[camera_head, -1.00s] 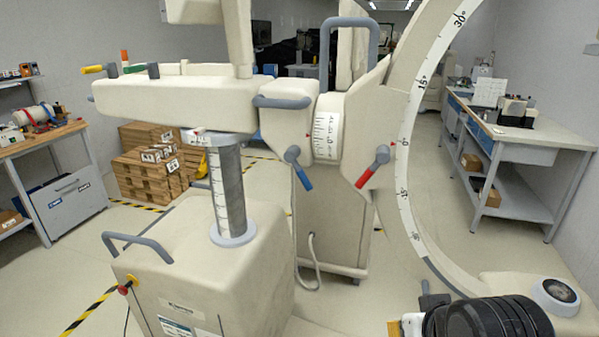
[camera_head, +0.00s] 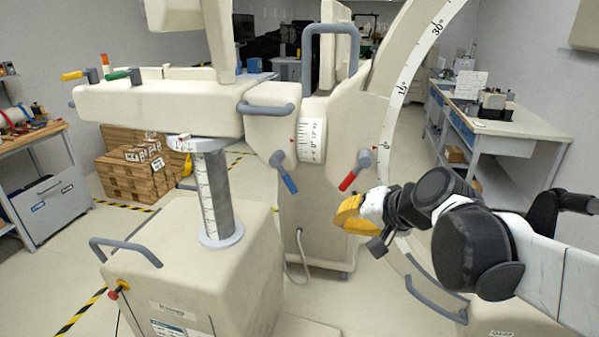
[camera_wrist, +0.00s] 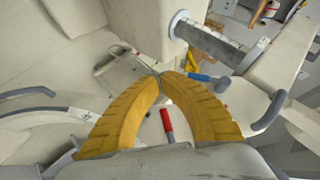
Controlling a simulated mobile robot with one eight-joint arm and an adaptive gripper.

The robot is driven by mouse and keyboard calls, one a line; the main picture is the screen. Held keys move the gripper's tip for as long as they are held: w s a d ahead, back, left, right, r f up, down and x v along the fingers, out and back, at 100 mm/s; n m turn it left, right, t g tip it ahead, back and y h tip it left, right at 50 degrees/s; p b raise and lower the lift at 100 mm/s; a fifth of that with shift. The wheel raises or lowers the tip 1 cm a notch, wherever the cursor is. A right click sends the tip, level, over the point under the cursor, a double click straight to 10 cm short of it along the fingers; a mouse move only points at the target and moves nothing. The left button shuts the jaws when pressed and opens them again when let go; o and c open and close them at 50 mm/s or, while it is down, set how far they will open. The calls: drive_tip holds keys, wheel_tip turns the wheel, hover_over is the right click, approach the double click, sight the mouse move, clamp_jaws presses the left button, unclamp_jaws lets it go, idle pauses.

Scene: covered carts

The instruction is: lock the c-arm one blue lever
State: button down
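The C-arm (camera_head: 405,75) is a large cream machine with a curved degree scale. Its blue lever (camera_head: 289,185) hangs from a grey pivot, slanting down to the right, below the central scale drum. The blue lever also shows in the wrist view (camera_wrist: 201,77), right of my fingertips. A red lever (camera_head: 348,181) slants down-left at the right; in the wrist view the red lever (camera_wrist: 167,124) shows between my fingers. My gripper (camera_head: 341,218) has yellow fingers and is right of the blue lever, below the red one. In the wrist view the fingertips (camera_wrist: 161,75) meet, with nothing held.
A grey U-handle (camera_head: 268,108) projects above the blue lever. The white base cart (camera_head: 205,280) with its grey column (camera_head: 214,198) stands at left. A grey rail (camera_head: 435,303) lies below my arm. Workbenches stand along both sides. Open floor lies behind the machine.

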sight(286, 173)
drive_tip(key=w+d+r+m+t+y+p, duration=0.1)
drive_tip(key=w+r, duration=0.4)
drive_tip(key=w, duration=0.6)
drive_tip(key=shift+w+d+m+t+y+p, duration=0.2)
drive_tip(key=shift+w+m+t+y+p, duration=0.15)
drive_tip(key=shift+m+t+y, duration=0.5)
drive_tip(key=shift+g+h, duration=0.25)
drive_tip(key=s+a+b+x, duration=0.2)
drive_tip(key=b+x, duration=0.1)
drive_tip(key=x, duration=0.9)
drive_tip(key=shift+w+a+f+b, duration=0.3)
drive_tip(key=shift+w+f+b, duration=0.1)
drive_tip(key=shift+f, duration=0.15)
drive_tip(key=shift+f+m, duration=0.15)
drive_tip(key=shift+m, duration=0.1)
drive_tip(key=shift+a+f+b, duration=0.15)
drive_tip(key=shift+b, duration=0.3)
